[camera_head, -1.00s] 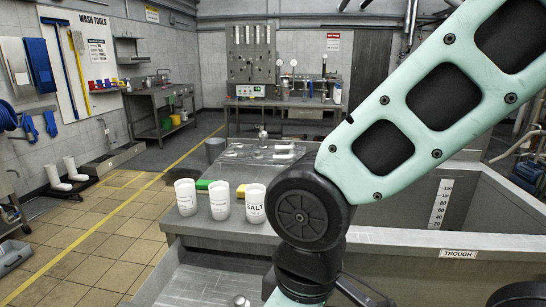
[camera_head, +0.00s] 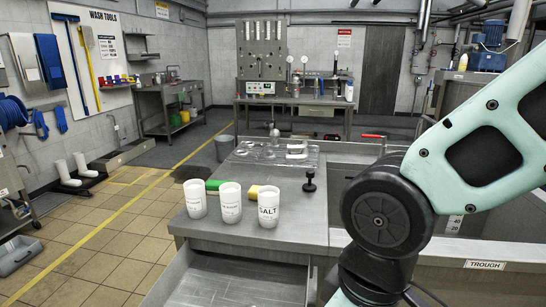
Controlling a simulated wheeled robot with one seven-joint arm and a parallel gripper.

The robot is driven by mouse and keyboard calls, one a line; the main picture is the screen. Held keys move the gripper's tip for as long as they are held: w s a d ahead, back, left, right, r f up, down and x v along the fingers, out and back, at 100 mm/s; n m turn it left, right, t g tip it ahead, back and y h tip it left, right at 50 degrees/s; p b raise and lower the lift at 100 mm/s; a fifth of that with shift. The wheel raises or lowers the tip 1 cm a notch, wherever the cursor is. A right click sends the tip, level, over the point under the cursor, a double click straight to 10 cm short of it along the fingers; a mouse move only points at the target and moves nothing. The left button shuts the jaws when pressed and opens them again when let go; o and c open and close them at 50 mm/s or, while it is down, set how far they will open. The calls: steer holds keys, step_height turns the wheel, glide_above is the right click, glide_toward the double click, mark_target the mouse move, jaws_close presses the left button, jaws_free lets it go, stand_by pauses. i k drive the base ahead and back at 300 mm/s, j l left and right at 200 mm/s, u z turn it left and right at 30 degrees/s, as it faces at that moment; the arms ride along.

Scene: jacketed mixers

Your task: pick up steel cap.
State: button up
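I cannot make out a steel cap for certain in this view. A small rounded steel piece (camera_head: 274,131) stands at the far end of the steel counter, near a clear tray, but it is too small to identify. My gripper is out of the frame. Only my pale green arm links and black joint show at the right, in front of the trough. They hide part of the counter's right side and the trough wall.
Three white tubs, one labelled SALT (camera_head: 268,207), stand on the counter (camera_head: 300,225). The trough (camera_head: 485,265) lies right. A tiled floor (camera_head: 100,235) is open left.

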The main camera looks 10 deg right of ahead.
mark_target(268, 155)
steer(key=i+j+u, duration=0.15)
steer(key=j, duration=0.15)
steer(key=j+u, duration=0.15)
steer(key=j, duration=0.15)
steer(key=i+j+u, duration=0.4)
steer(key=j+u, duration=0.25)
steer(key=i+j+u, duration=0.6)
steer(key=u, duration=0.35)
steer(key=i+j+u, duration=0.15)
steer(key=i+u, duration=0.2)
steer(key=i, duration=0.6)
steer(key=i+l+z, duration=0.15)
steer(key=i+z, duration=0.65)
steer(key=z, duration=0.15)
steer(key=i+j+z, duration=0.2)
steer(key=i+z, duration=0.25)
steer(key=i+l+z, duration=0.25)
steer(key=i+z, duration=0.9)
steer(key=i+j+z, duration=0.15)
steer(key=i+z, duration=0.2)
steer(key=i, duration=0.2)
steer(key=i+l+z, duration=0.1)
steer(key=i+z, duration=0.15)
steer(key=z, duration=0.15)
steer(key=i+z, duration=0.55)
steer(key=z, duration=0.2)
steer(key=i+j+z, duration=0.2)
steer(key=z, duration=0.2)
steer(key=i+z, duration=0.35)
steer(key=i, duration=0.05)
